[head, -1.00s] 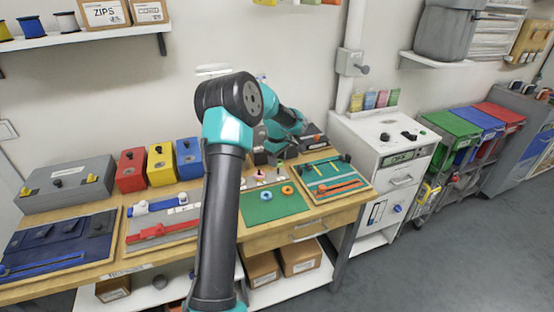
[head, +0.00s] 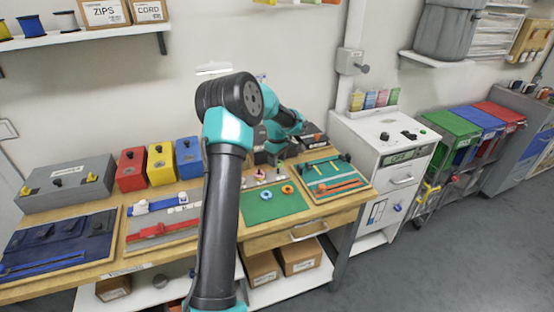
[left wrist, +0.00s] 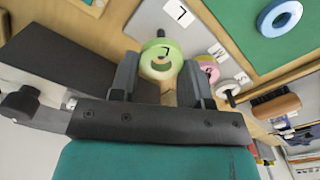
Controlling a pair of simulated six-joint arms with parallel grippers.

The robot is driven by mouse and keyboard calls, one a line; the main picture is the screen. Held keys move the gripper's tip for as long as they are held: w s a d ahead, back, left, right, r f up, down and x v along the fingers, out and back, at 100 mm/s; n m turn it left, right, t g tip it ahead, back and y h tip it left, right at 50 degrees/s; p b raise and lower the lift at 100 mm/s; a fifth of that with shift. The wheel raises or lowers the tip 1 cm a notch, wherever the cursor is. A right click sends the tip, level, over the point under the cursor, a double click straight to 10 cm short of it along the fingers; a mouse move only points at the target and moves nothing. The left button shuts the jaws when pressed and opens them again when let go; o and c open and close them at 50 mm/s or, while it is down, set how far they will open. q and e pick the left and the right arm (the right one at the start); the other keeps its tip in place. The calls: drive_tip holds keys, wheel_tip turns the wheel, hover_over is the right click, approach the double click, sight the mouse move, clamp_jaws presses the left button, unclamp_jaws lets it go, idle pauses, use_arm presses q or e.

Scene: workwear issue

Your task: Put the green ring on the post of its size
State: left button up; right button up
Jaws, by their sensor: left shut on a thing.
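My left gripper (head: 277,155) is over the back of the sorting board. In the left wrist view its fingers (left wrist: 166,82) are shut on the green ring (left wrist: 159,58). A dark-topped post (left wrist: 161,33) by the L label shows just past the ring's edge; I cannot tell whether the ring is around it or only beside it. A pink ring (left wrist: 208,69) sits near the M label, and another post (left wrist: 230,95) stands by the S label. In the head view the green ring is hidden. My right gripper is not in view.
A blue ring (head: 265,195) and an orange ring (head: 287,190) lie on the green mat (head: 262,212). A wooden-handled brush (left wrist: 276,106) lies beyond the S post. A board with tools (head: 333,178) is to the right. Red, yellow and blue bins (head: 160,168) stand at left.

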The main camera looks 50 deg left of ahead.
use_arm(q)
drive_tip(key=shift+f, duration=0.4)
idle(0.3)
drive_tip(key=o, duration=1.3)
drive_tip(key=shift+o, duration=0.2)
drive_tip(key=shift+r, duration=0.15)
wheel_tip(320, 180, up, 7)
idle(0.8)
idle(0.4)
